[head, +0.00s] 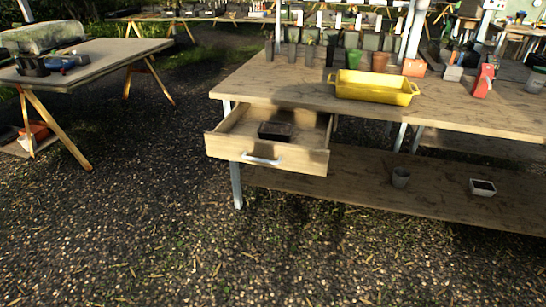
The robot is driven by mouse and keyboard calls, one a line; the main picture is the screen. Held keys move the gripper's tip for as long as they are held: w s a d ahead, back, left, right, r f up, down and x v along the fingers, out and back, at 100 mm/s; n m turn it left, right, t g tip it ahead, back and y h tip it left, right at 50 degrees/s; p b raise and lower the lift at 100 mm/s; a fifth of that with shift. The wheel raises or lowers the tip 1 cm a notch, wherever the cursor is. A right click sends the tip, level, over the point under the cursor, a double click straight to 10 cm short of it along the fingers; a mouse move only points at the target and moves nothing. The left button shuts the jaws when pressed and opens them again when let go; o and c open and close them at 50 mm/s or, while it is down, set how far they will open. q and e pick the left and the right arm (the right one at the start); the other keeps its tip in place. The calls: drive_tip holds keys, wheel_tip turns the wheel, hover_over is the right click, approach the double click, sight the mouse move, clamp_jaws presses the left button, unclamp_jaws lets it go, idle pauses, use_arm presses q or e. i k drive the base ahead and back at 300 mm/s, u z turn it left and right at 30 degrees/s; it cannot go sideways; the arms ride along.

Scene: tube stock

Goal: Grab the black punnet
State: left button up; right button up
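The black punnet (276,131) is a small dark rectangular tray. It lies inside the open wooden drawer (262,158) under the left end of the workbench in the head view. The drawer is pulled out and has a pale handle (262,160) on its front. Neither of my grippers shows in the head view, so nothing of mine is near the punnet in this picture.
The wooden workbench (290,88) carries a yellow tray (375,87), several pots and a red item (484,80). Another table (100,60) stands left. Gravel ground in front is clear.

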sight(275, 131)
drive_tip(key=u, duration=1.25)
drive_tip(key=i, duration=1.35)
drive_tip(key=z, duration=0.65)
drive_tip(key=i, duration=0.6)
drive_tip(key=z, duration=0.55)
